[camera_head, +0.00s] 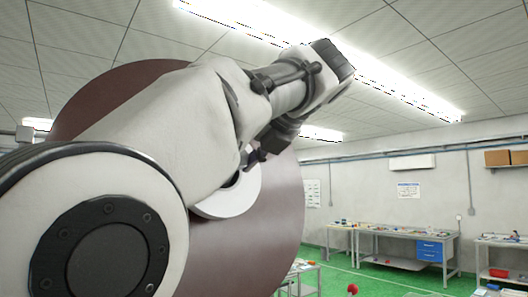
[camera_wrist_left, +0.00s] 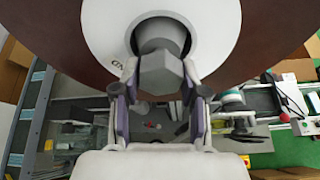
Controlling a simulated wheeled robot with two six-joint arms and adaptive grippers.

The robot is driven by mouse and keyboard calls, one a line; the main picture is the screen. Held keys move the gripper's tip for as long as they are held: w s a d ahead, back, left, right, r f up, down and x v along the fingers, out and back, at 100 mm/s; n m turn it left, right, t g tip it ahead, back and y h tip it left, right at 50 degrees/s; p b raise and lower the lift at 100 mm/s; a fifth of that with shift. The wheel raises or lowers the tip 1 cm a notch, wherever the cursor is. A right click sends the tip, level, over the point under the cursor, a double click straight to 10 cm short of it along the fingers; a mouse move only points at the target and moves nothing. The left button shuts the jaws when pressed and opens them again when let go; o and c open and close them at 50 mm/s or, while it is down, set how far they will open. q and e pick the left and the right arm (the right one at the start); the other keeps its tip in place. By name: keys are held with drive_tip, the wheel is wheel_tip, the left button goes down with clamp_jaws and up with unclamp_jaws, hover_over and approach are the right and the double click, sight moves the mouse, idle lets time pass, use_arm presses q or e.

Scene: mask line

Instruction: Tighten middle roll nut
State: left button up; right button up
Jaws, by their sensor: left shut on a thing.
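The large brown roll (camera_head: 250,230) fills the middle of the head view, mostly behind my left arm. Its white round hub (camera_head: 232,200) shows at the centre. In the left wrist view the brown roll (camera_wrist_left: 75,45) and white hub (camera_wrist_left: 105,25) fill the top. The grey hexagonal nut (camera_wrist_left: 161,75) sits at the hub's centre. My left gripper (camera_wrist_left: 160,92) has its fingers on both sides of the nut and is shut on it. In the head view the left gripper (camera_head: 250,160) is at the hub, and the nut is hidden there. My right gripper is not in view.
Workbenches (camera_head: 400,238) with small items stand at the back right, one with blue drawers (camera_head: 429,251). Green floor (camera_head: 385,280) lies open before them. In the left wrist view, grey machine frames and a conveyor (camera_wrist_left: 35,110) lie below the roll.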

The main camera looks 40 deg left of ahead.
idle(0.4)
use_arm(q)
drive_tip(key=o, duration=1.1)
drive_tip(key=shift+a, duration=0.1)
drive_tip(key=shift+o, duration=0.2)
drive_tip(key=shift+w+a+f, duration=0.1)
drive_tip(key=shift+a, duration=0.25)
drive_tip(key=v, duration=0.7)
drive_tip(key=shift+d, duration=0.25)
drive_tip(key=shift+a, duration=0.15)
